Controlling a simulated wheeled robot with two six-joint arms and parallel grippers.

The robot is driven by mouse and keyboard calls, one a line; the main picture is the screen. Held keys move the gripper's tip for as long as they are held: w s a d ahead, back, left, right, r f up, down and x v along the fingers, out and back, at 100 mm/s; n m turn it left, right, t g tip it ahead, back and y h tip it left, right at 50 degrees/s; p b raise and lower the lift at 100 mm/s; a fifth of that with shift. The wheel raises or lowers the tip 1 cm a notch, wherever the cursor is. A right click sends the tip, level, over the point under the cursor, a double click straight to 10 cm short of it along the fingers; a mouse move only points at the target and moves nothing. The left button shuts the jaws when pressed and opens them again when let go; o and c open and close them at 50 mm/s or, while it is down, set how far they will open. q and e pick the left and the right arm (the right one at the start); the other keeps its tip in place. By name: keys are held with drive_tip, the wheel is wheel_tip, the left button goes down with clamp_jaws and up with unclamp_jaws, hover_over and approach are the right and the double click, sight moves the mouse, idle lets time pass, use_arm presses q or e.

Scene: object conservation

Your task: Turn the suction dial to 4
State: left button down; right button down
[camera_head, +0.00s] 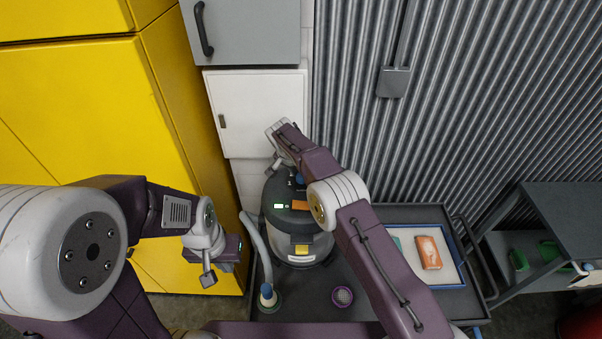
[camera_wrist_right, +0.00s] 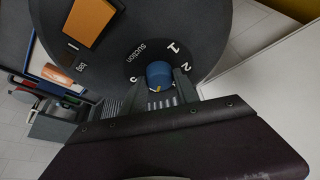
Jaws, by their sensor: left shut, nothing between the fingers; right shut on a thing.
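The vacuum (camera_head: 296,232) is a dark-topped canister with a grey body. Its blue suction dial (camera_wrist_right: 159,74) sits on the dark lid, beside the word "Suction"; white numbers 1, 2 and what looks like 5 show around it, and others are hidden by the gripper. A small yellow mark shows on the dial's edge facing the gripper. My right gripper (camera_wrist_right: 160,90) is shut on the dial, one finger on each side. The dial also shows in the head view (camera_head: 299,180), partly covered by my right arm. My left gripper (camera_head: 208,279) is shut and empty, left of the vacuum.
The vacuum stands on a dark cart (camera_head: 385,306) with a hose (camera_head: 259,245) at its left. A purple round item (camera_head: 343,296) and a tray (camera_head: 446,273) with an orange packet (camera_head: 429,252) are on the cart. Yellow cabinets (camera_head: 80,100) stand left; a corrugated wall (camera_head: 470,90) is behind.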

drive_tip(key=c, duration=0.9)
unclamp_jaws()
drive_tip(key=shift+r, duration=0.1)
drive_tip(key=b+v, duration=0.2)
drive_tip(key=v, duration=0.6)
drive_tip(key=shift+s+a+r, duration=0.1)
drive_tip(key=shift+r, duration=0.25)
